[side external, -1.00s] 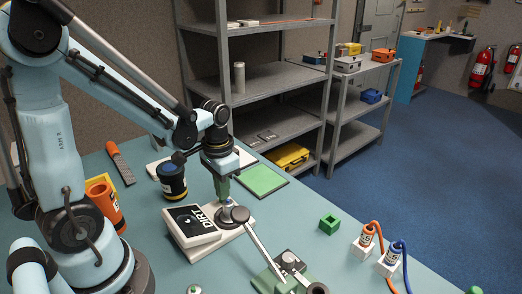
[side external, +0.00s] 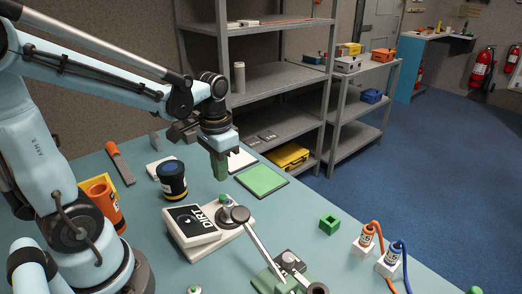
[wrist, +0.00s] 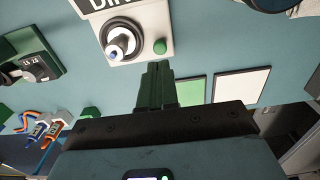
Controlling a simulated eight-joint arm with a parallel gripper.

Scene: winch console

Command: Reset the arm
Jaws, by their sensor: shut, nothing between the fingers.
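My gripper (side external: 220,176) hangs shut and empty above the table, pointing down. Its green fingers also show closed together in the wrist view (wrist: 157,80). Below it is the white console block (side external: 203,233) with a black "DIRT" label. The gripper is clear of all of these.
A dark blue jar (side external: 172,179) and an orange cup (side external: 104,205) stand at the left. A green pad (side external: 262,180) lies behind the console. A green cube (side external: 329,223) and orange (side external: 367,238) and blue (side external: 393,254) plugs stand at the right. Grey shelves (side external: 275,78) rise behind.

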